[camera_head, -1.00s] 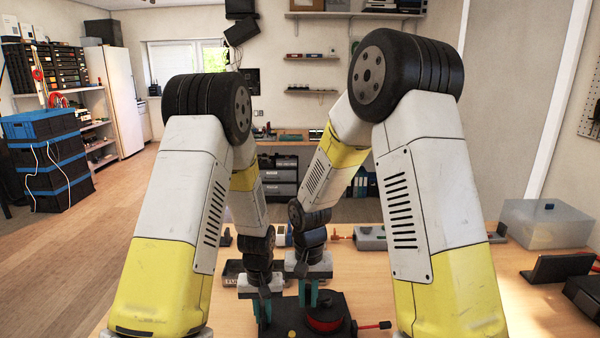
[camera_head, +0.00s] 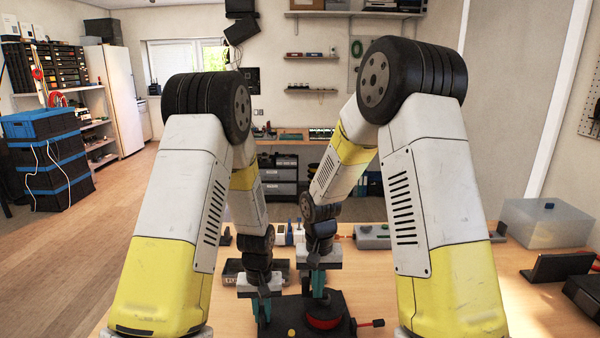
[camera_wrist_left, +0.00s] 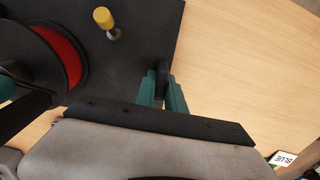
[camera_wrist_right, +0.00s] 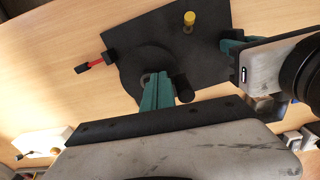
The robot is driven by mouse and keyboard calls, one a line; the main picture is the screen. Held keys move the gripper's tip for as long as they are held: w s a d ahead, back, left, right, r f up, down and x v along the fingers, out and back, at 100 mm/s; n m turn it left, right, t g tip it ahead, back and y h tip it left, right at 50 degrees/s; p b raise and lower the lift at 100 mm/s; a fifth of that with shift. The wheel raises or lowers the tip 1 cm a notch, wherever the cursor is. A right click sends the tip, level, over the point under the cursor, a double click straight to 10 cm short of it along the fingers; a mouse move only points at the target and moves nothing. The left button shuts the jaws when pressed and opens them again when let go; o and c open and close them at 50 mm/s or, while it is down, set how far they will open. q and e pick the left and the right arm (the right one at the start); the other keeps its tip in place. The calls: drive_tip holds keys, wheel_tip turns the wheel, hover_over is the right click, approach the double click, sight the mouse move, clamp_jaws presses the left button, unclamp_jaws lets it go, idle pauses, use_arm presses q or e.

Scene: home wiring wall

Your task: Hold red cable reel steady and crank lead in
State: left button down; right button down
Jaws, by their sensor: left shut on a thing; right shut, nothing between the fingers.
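The red cable reel (camera_head: 323,321) sits on a black base plate on the table. Its red drum also shows in the left wrist view (camera_wrist_left: 62,52). My left gripper (camera_head: 262,314) is shut on a small dark part at the plate's edge, seen between its green fingers in the left wrist view (camera_wrist_left: 163,88). My right gripper (camera_head: 318,288) is shut and empty over the reel; its fingertips (camera_wrist_right: 157,80) are close beside a black knob (camera_wrist_right: 183,88), perhaps the crank handle. I cannot tell whether they touch. A red lead with a dark end (camera_head: 369,323) sticks out beside the plate.
A yellow-topped post (camera_wrist_right: 189,20) stands on the plate. A dark tray (camera_head: 234,275) lies behind my left gripper, and a grey box (camera_head: 372,237) stands farther back. A clear bin (camera_head: 548,224) and a black stand (camera_head: 558,267) are at the right. Bare table lies between.

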idle(0.3)
drive_tip(key=shift+w+d, duration=0.7)
drive_tip(key=shift+d, duration=0.15)
drive_tip(key=c, duration=1.6)
unclamp_jaws()
drive_tip(key=shift+c, duration=0.2)
wheel_tip(320, 180, up, 12)
drive_tip(key=shift+o, duration=0.2)
